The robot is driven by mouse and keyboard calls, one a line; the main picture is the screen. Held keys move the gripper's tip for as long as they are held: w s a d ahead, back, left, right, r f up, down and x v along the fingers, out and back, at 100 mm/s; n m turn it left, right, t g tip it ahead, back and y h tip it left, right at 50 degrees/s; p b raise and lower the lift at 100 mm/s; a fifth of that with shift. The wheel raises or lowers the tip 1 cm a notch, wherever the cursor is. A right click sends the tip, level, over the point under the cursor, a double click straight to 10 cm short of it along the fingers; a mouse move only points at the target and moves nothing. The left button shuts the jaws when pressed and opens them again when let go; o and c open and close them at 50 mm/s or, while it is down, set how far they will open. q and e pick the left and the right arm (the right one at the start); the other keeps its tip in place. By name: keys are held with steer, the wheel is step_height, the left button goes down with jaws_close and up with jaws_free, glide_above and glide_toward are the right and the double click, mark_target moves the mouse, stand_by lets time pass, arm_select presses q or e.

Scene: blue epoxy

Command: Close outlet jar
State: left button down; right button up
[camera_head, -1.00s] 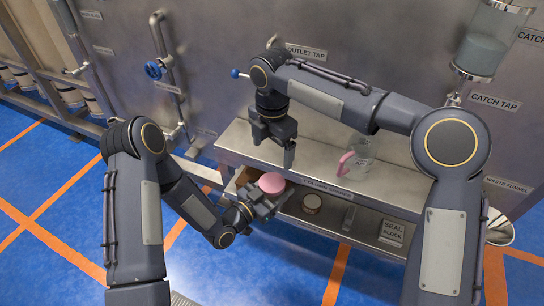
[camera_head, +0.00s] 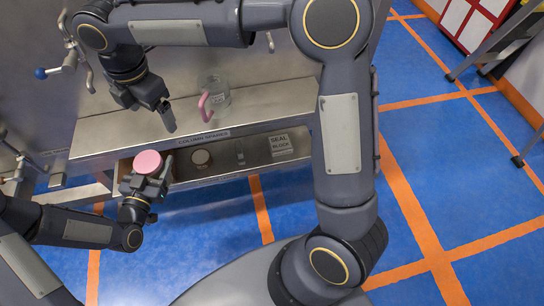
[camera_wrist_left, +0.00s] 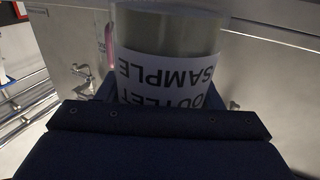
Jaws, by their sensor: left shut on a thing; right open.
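The outlet jar has a pink round top (camera_head: 148,163) in the head view. In the left wrist view the jar (camera_wrist_left: 166,65) has a white label reading "OUTLET SAMPLE", upside down. My left gripper (camera_head: 150,182) is shut on the jar and holds it at the left end of the drawer, below the shelf edge. Whether the pink top is a fitted lid cannot be told. My right gripper (camera_head: 160,113) is open and empty, pointing down above the shelf, higher than the jar and apart from it.
A clear vessel with a pink handle (camera_head: 215,98) stands on the metal shelf (camera_head: 265,97). The drawer below, under the "COLUMN SPARES" label, holds a small round item (camera_head: 200,157) and a block labelled "SEAL BLOCK" (camera_head: 280,144). A blue-knobbed tap (camera_head: 41,73) is at left. Blue floor is open at right.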

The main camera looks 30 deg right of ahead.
steer(key=s+d+r+m+t+y, duration=0.1)
steer(key=s+d+r+m+t, duration=0.1)
steer(key=s+d+m, duration=1.25)
steer(key=s+d+f+m+t+y, duration=0.2)
steer(key=s+d+f+m, duration=0.2)
steer(key=s+m, duration=0.5)
step_height(320, 180, down, 2)
steer(key=shift+d+m+t+y, duration=0.3)
steer(key=shift+d+m+t, duration=0.1)
steer(key=shift+m, duration=0.55)
arm_select(q)
steer(key=shift+r, duration=0.1)
